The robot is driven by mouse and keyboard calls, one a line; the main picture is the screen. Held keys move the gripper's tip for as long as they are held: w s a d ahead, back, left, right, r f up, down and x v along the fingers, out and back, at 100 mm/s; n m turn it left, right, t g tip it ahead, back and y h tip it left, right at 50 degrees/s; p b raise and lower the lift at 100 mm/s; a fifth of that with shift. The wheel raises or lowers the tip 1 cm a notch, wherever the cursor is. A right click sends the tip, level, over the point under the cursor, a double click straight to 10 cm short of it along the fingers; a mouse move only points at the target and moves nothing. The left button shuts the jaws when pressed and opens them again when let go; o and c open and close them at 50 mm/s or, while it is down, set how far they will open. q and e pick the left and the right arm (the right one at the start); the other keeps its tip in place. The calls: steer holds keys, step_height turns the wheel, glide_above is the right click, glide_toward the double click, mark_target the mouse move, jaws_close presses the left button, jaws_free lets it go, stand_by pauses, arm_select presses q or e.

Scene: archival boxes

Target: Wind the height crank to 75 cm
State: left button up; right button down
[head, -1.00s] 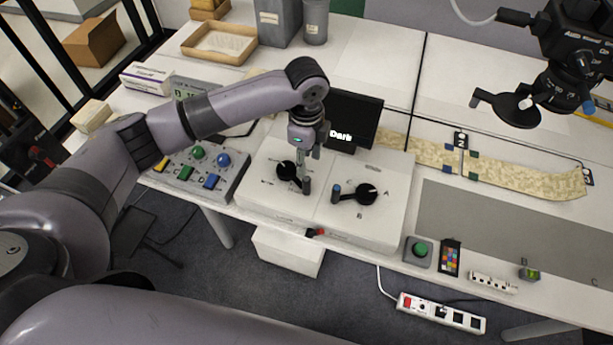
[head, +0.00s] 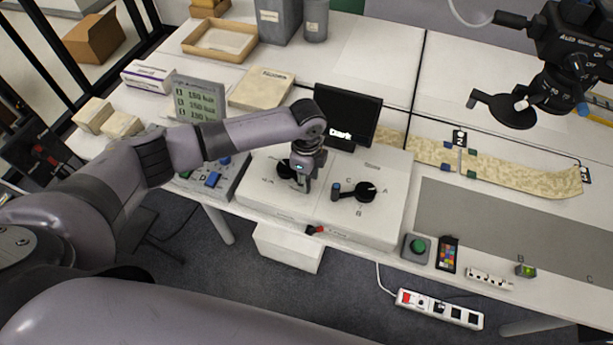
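A white control box (head: 268,202) on the bench carries two black cranks. The left crank (head: 285,169) is partly hidden behind my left gripper. The right crank (head: 366,192) has its handle pointing left, with letters such as A, B and C around it. My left gripper (head: 306,187) points down at the handle end of the left crank, at or touching it. The fingers are small and dark here, so I cannot tell if they are closed on the handle. I cannot read a height in cm. My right gripper is not in view.
A small black monitor (head: 347,115) reading "Dark" stands behind the box. A grey display (head: 200,101) with several lines stands at the left, near a button panel (head: 232,178) partly under my arm. A camera (head: 565,70) hangs at upper right. A green button (head: 418,246) sits right of the box.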

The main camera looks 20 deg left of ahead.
arm_select(q)
jaws_close()
